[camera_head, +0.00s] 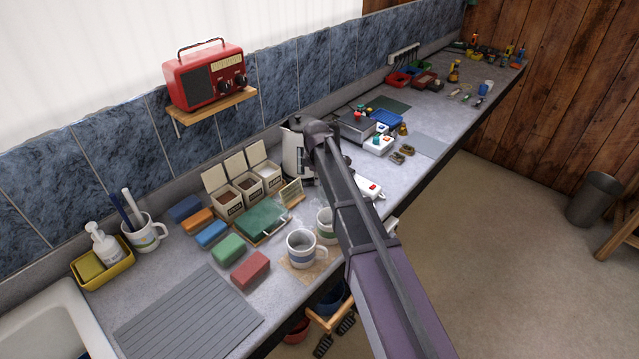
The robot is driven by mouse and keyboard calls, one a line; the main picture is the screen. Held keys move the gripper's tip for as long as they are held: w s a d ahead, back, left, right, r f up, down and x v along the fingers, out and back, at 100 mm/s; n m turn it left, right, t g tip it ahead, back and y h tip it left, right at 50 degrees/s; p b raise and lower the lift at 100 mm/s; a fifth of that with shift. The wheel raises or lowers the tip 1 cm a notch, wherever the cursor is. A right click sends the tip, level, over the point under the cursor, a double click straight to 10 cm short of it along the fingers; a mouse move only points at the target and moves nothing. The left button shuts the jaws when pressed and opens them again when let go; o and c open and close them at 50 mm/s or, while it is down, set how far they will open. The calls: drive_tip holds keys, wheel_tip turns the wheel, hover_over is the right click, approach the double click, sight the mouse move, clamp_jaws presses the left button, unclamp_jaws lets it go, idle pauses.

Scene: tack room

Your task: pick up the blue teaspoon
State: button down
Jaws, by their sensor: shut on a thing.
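I cannot make out a blue teaspoon for certain. A dark blue handle (118,207) stands upright beside a white one in a striped mug (147,237) at the left, and I cannot tell what it belongs to. My arm reaches from the lower right to the middle of the counter, its upper end beside a metal kettle (290,143). My gripper is hidden behind my own arm, so neither its fingers nor anything in them shows. Two more mugs, one (301,248) in full view and one (326,226) partly behind my arm, stand near the front edge.
Three open-lidded canisters (247,184) stand against the wall. Sponge-like coloured blocks, including a red one (250,271), and a green box (255,222) lie before them. A ridged grey mat (190,315) lies by the sink (45,325). A red radio (207,76) sits on a shelf above.

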drive_tip(key=shift+r, duration=0.15)
wheel_tip(320, 180, up, 10)
drive_tip(key=p, duration=1)
drive_tip(key=shift+f, duration=0.2)
